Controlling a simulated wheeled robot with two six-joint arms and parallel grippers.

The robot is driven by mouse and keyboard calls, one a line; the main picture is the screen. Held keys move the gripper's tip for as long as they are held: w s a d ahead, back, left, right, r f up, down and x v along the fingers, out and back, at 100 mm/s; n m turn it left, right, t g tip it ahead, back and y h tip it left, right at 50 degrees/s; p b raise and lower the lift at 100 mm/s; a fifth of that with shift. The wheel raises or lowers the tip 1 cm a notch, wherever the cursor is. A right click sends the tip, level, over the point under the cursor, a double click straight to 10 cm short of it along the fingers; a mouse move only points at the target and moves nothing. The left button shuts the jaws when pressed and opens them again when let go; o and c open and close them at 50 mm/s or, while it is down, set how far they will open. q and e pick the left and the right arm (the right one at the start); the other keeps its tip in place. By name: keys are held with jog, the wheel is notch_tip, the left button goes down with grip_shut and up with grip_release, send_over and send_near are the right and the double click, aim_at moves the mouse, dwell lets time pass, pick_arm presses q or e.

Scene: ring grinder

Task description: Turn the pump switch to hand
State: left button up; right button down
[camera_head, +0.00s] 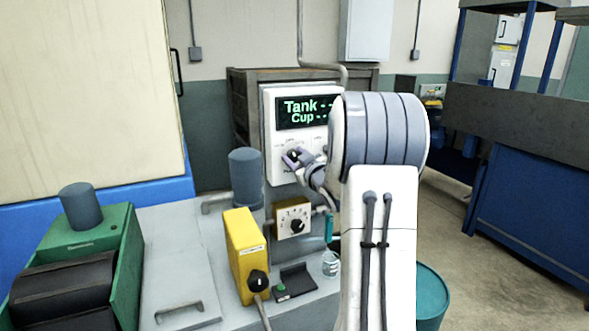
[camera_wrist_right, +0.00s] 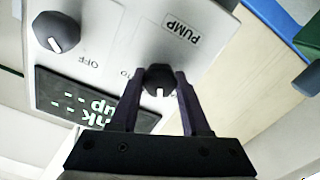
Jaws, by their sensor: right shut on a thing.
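The pump switch is a dark round knob (camera_head: 293,155) with a white pointer line, on the white control panel (camera_head: 280,180). My right gripper (camera_head: 298,160) is at the knob. In the right wrist view, the two dark fingers of the gripper (camera_wrist_right: 160,84) stand on either side of the knob (camera_wrist_right: 160,74), shut on it. The knob's white line points down in that view, towards the display. The PUMP label (camera_wrist_right: 180,28) shows above the knob there. A word ending in "TO" shows beside it, partly hidden. My left gripper is not in view.
A lit display (camera_wrist_right: 85,100) is on the same panel, with a second dark knob (camera_wrist_right: 55,32) hidden by my arm in the head view. A blue cylinder (camera_head: 246,178) stands to the left.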

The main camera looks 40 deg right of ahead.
jog(key=n+b, duration=0.3)
jog(key=shift+f+b, duration=0.25)
jog(key=shift+b, duration=0.05)
jog(key=shift+r+n+b, duration=0.2)
jog(key=shift+n+b, duration=0.9)
jog(key=shift+n, duration=0.3)
jog(key=shift+c, duration=1.9)
grip_release()
jog(key=v, duration=1)
jog(key=shift+s+b, duration=0.25)
jog(key=shift+b, duration=0.05)
